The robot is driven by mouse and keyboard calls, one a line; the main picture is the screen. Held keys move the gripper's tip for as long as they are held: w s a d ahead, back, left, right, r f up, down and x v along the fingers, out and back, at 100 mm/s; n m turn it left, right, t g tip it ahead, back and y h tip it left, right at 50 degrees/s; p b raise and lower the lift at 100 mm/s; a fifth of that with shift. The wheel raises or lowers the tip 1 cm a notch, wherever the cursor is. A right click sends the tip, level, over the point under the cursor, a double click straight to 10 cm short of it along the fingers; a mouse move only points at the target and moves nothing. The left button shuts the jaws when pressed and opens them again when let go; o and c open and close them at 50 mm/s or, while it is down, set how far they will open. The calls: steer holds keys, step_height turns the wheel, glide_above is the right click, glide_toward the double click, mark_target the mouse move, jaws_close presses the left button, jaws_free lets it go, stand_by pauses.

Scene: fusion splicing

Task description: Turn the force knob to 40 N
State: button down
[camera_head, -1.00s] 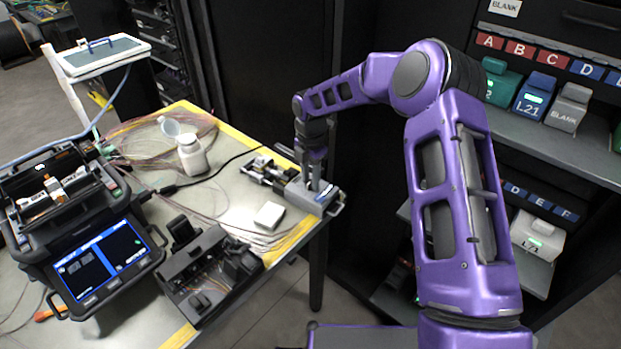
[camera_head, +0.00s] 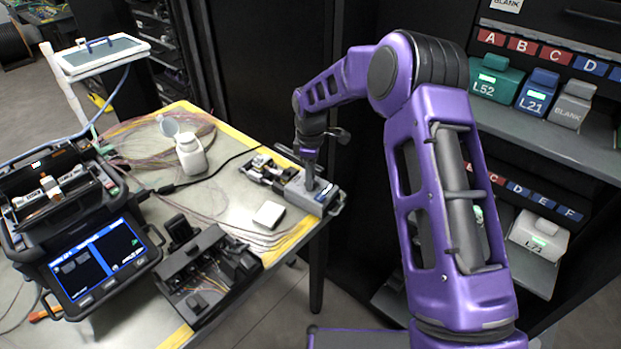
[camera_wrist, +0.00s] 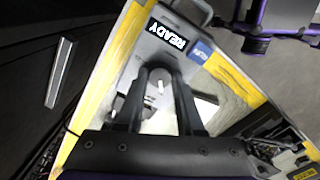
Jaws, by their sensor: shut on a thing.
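The grey device (camera_head: 322,199) with the force knob sits at the right corner of the table. In the wrist view its screen (camera_wrist: 166,34) reads READY. The round grey force knob (camera_wrist: 158,84) with a white mark shows between my two dark fingers. My gripper (camera_wrist: 158,78) points down and is shut on the knob from both sides. In the head view my gripper (camera_head: 311,184) stands on the device, and its fingers hide the knob. No force value or knob scale is readable.
A splicer (camera_head: 75,235) stands at far left. Loose fibres cross the table (camera_head: 225,195). Shelves with labelled boxes (camera_head: 538,90) stand at right.

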steer(key=m+b, duration=0.1)
steer(key=m, duration=1.2)
steer(key=shift+m, duration=0.4)
steer(key=m, duration=0.6)
steer(key=m+p, duration=0.1)
steer(key=m, duration=0.5)
steer(key=shift+m, duration=0.3)
steer(key=c, duration=0.5)
jaws_free()
steer(key=shift+c, duration=0.2)
step_height(320, 180, up, 18)
steer(key=p, duration=0.1)
steer(key=shift+f, duration=0.25)
